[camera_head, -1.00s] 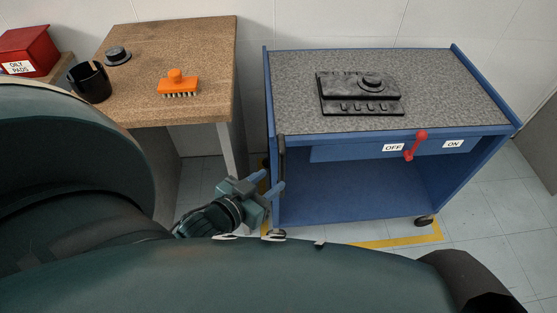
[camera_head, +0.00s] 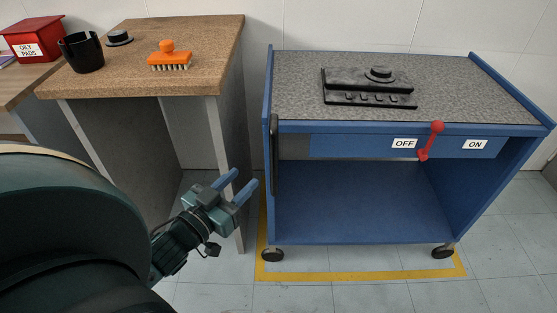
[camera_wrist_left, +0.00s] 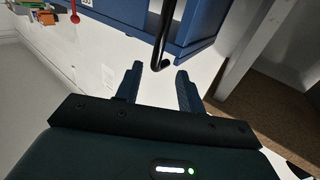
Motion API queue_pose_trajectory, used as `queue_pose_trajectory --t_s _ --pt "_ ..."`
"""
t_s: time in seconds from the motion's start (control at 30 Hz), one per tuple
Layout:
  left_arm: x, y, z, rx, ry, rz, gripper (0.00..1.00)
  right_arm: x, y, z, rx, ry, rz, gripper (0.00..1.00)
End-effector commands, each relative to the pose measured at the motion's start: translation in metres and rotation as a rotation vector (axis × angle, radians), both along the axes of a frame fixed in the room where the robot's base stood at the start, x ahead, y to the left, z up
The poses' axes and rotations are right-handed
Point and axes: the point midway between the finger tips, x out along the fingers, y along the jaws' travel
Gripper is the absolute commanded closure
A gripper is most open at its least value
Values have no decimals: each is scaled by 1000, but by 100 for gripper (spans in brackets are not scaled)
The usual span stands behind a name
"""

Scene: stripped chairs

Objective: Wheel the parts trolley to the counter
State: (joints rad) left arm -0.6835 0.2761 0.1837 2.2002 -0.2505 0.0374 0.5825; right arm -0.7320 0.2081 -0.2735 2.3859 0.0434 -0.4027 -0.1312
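The blue parts trolley (camera_head: 365,210) stands against the wall, right of the wooden counter (camera_head: 200,50), with a gap between them. It sits inside a yellow floor outline. A dark upright handle (camera_head: 274,155) is on its left front post; the handle also shows in the left wrist view (camera_wrist_left: 163,35). A red lever (camera_head: 431,140) is on its front between OFF and ON labels, leaning toward OFF at its lower end. My left gripper (camera_head: 242,182) is open and empty, left of the handle and apart from it. In the left wrist view its fingers (camera_wrist_left: 158,85) are spread, with the handle's end beyond them. My right gripper is not in view.
A dark metal part (camera_head: 368,88) lies on the trolley top. A red OILY PADS box (camera_head: 33,40) stands at far left. Floor in front of the trolley is clear.

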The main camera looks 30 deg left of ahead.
Motion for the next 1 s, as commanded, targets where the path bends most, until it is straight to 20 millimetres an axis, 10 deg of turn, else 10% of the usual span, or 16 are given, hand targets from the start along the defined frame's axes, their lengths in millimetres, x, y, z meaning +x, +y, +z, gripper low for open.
queue_pose_trajectory --t_s 0.7,1.0 --pt "114 -4 0 2 -3 -1 61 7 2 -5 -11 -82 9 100" --pt "131 -5 1 0 -1 0 61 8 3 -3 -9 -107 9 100"
